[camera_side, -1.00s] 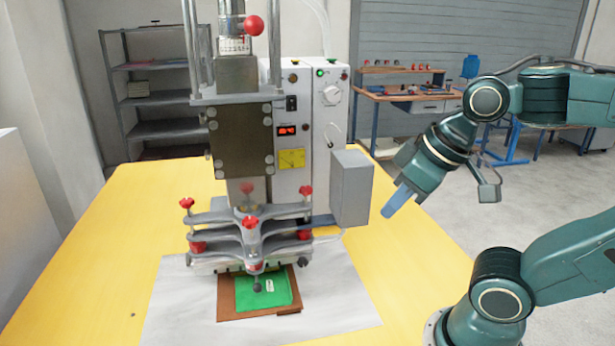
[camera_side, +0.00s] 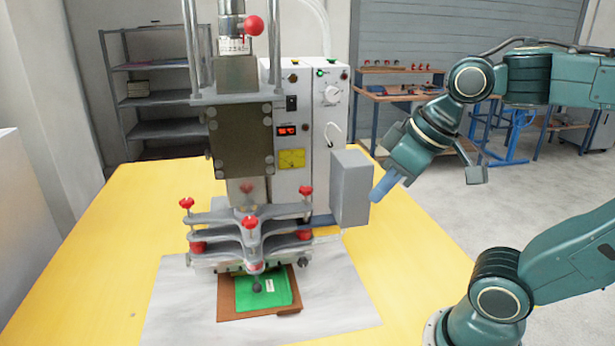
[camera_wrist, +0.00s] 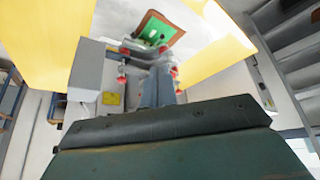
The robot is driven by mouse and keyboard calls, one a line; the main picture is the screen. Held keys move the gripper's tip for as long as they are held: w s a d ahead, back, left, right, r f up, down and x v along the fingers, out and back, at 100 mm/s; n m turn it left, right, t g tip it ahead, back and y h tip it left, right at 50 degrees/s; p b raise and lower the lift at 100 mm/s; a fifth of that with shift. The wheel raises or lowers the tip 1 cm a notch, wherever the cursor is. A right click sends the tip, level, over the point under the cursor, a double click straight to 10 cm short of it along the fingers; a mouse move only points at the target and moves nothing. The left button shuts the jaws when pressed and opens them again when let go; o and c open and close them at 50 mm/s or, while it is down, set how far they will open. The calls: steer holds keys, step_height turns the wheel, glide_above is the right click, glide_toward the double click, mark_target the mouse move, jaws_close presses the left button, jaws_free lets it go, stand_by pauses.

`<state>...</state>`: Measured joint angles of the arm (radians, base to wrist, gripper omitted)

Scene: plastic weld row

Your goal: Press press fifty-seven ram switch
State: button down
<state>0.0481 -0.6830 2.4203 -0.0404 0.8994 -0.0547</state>
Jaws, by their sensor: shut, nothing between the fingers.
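The press (camera_side: 240,130) stands on the yellow table with its ram head over a green piece (camera_side: 265,291) on a brown board. A grey box (camera_side: 350,188) sticks out at its right side; it also shows in the wrist view (camera_wrist: 87,70). A small black switch (camera_side: 292,103) is on the white control cabinet (camera_side: 328,115). I cannot tell which part is the ram switch; no number is readable. My gripper (camera_side: 376,197) is shut and empty, with its blue-grey fingertips close to the right side of the grey box. I cannot tell if they touch. The fingers show in the wrist view (camera_wrist: 158,90).
Red knobs (camera_side: 250,222) stick out around the press head. A white sheet (camera_side: 190,305) lies under the press. The yellow table (camera_side: 410,262) is clear to the right. Shelves and a workbench (camera_side: 405,97) stand far behind.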

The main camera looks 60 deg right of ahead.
mark_target(297, 96)
steer(key=w+d+r+n, duration=0.2)
steer(key=w+d+r, duration=0.25)
steer(key=w, duration=0.25)
steer(key=w+d+r+n+t, duration=0.1)
steer(key=w+d+r, duration=0.2)
steer(key=w+d, duration=0.3)
steer(key=w+d+r+n, duration=0.2)
steer(key=w+d+r, duration=0.2)
steer(key=w, duration=0.4)
steer(key=w+d+n+t, duration=0.1)
steer(key=w+d+n, duration=0.1)
steer(key=w+d, duration=0.3)
steer(key=shift+d+r+h, duration=0.35)
steer(key=shift+d+h, duration=0.05)
steer(key=shift+d, duration=1.8)
steer(key=shift+w+d+f, duration=0.55)
steer(key=shift+w+f, duration=0.65)
steer(key=shift+w, duration=0.3)
steer(key=shift+w+d+f, duration=0.6)
steer(key=shift+w+f, duration=0.65)
steer(key=shift+w, duration=0.2)
steer(key=shift+w+d+f, duration=0.55)
steer(key=shift+w+f, duration=0.65)
steer(key=shift+w, duration=0.3)
